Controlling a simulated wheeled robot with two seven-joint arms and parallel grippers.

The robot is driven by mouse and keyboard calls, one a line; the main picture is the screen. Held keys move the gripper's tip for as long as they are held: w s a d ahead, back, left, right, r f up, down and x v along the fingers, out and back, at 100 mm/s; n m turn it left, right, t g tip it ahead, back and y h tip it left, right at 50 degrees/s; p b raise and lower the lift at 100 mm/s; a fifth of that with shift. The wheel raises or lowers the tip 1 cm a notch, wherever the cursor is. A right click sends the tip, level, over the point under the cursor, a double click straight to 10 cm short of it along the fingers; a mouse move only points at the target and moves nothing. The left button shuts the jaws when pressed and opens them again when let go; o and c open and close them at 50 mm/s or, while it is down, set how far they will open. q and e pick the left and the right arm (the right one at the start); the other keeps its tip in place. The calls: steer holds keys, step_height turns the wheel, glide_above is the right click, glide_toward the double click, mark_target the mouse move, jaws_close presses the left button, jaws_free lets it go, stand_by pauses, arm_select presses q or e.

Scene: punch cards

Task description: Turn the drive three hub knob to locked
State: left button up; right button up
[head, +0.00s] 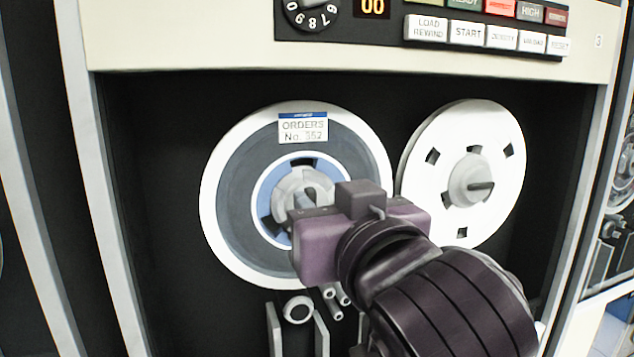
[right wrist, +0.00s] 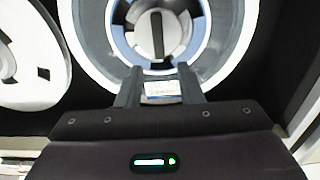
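The drive's left reel (head: 232,170) has a white rim, grey tape and an "ORDERS" label (head: 303,127). At its centre is the pale hub knob (head: 306,186) with a raised bar, inside a blue ring. In the right wrist view the knob (right wrist: 157,35) shows its bar upright in the picture. My right gripper (right wrist: 160,76) is open, its two fingers apart with nothing between them. Its fingers appear below the knob in that view, with the label seen between them. In the head view its purple body covers the lower right of the reel and hides the fingertips. My left gripper is not in view.
A white right reel (head: 482,150) with its own hub sits beside the left one. A control panel (head: 480,32) with buttons and a dial is above. Rollers (head: 298,309) lie below the reels. Pale frame edges (head: 100,220) border the dark recess.

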mark_target(312, 192)
steer(key=x, duration=0.3)
steer(key=shift+p, duration=0.35)
steer(key=shift+w+a+f, duration=0.1)
steer(key=shift+w+a, duration=0.05)
steer(key=shift+w, duration=0.1)
steer(key=shift+s, duration=0.1)
jaws_close()
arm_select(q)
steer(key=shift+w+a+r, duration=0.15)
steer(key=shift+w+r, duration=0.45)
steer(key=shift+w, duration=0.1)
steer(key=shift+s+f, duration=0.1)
